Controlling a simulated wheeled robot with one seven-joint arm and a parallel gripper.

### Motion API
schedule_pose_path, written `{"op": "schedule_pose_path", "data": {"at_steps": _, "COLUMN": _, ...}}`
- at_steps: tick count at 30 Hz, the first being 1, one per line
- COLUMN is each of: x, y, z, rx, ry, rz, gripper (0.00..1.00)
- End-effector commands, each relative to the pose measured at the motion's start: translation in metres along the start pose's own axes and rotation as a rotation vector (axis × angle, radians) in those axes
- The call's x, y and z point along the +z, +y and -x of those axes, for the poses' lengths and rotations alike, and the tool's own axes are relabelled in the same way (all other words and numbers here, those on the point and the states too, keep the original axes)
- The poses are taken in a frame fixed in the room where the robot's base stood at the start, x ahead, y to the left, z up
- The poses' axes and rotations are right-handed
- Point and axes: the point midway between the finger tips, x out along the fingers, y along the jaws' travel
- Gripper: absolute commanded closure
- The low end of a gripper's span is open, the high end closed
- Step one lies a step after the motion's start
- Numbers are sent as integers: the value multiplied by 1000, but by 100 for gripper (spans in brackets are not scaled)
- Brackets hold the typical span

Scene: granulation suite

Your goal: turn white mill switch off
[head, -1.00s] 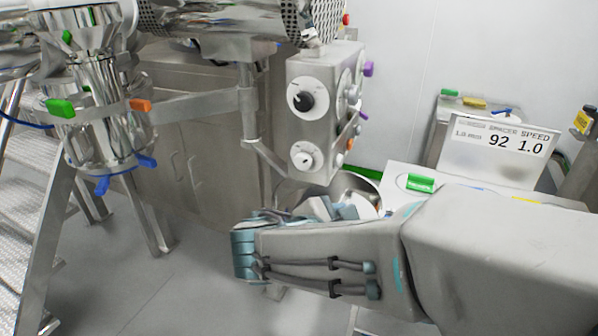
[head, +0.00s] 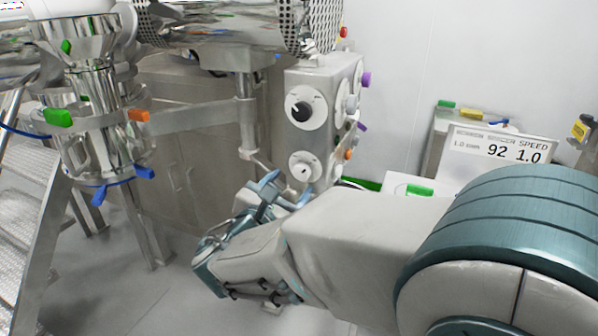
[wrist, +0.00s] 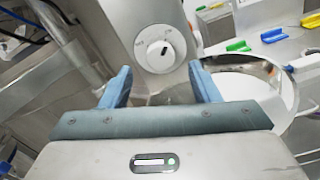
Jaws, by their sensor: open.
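The control box (head: 325,125) carries a white rotary switch (head: 304,168) on a round white plate, low on its front face. In the wrist view the white switch (wrist: 160,56) sits ahead, just beyond and between my fingertips, with a small dark mark on its knob. My gripper (head: 284,190) is open and empty, just below the switch in the head view. In the wrist view the two blue fingers of my gripper (wrist: 161,78) are spread apart, and I see no contact with the knob.
A black-pointer knob (head: 302,110) sits above the white switch. More dials and purple and orange knobs line the box's right side. A steel bowl (wrist: 250,85) stands right of the fingers. A display sign (head: 500,148) stands further right.

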Motion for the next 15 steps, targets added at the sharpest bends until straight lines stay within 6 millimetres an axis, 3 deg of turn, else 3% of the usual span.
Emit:
{"op": "schedule_pose_path", "data": {"at_steps": 6, "x": 0, "y": 0, "z": -34, "rx": -2, "ry": -1, "rz": 0, "gripper": 44}}
{"op": "schedule_pose_path", "data": {"at_steps": 15, "x": 0, "y": 0, "z": -47, "rx": -1, "ry": 0, "rz": 0, "gripper": 44}}
